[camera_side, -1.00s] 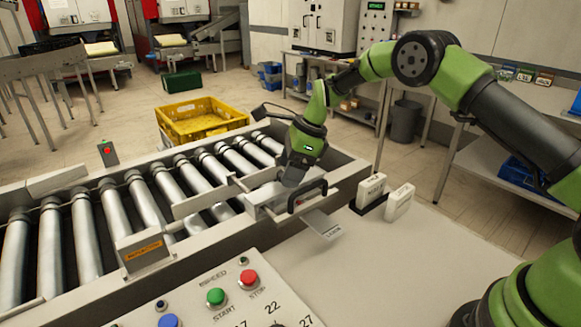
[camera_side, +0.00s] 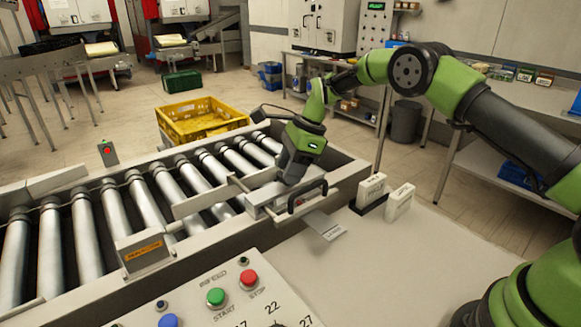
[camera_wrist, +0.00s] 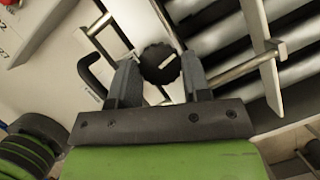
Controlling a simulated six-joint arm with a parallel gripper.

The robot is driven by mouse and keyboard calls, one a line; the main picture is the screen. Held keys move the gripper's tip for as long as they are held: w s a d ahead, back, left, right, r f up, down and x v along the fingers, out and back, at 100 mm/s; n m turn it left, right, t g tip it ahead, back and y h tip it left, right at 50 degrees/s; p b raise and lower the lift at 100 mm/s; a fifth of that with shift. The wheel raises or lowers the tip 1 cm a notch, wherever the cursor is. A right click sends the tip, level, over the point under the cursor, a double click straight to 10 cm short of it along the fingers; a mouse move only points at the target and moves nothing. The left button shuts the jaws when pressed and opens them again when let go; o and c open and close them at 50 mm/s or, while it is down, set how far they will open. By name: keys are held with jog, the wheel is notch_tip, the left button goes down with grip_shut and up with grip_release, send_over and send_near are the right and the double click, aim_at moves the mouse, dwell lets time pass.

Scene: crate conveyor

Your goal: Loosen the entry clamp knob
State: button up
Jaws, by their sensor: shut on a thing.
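The clamp knob (camera_wrist: 160,63) is a black, scalloped round knob with a pale pointer line. It sits between the two fingers of my gripper (camera_wrist: 160,76) in the wrist view, and the fingers are shut on its sides. In the side view my gripper (camera_side: 288,183) points down at the near edge of the conveyor and hides the knob. A metal clamp bar (camera_wrist: 247,68) lies to the right of the knob in the wrist view.
A black handle (camera_side: 307,197) stands close beside my gripper. Conveyor rollers (camera_side: 147,212) run behind it. A yellow crate (camera_side: 203,132) stands beyond the conveyor. White blocks (camera_side: 399,203) and a control panel (camera_side: 225,290) are nearby. The table between them is mostly clear.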

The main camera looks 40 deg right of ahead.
jog(key=shift+w+n+g, duration=0.1)
jog(key=shift+n+g, duration=0.6)
jog(key=shift+n, duration=1.1)
jog(key=shift+y, duration=0.3)
jog(key=o, duration=0.9)
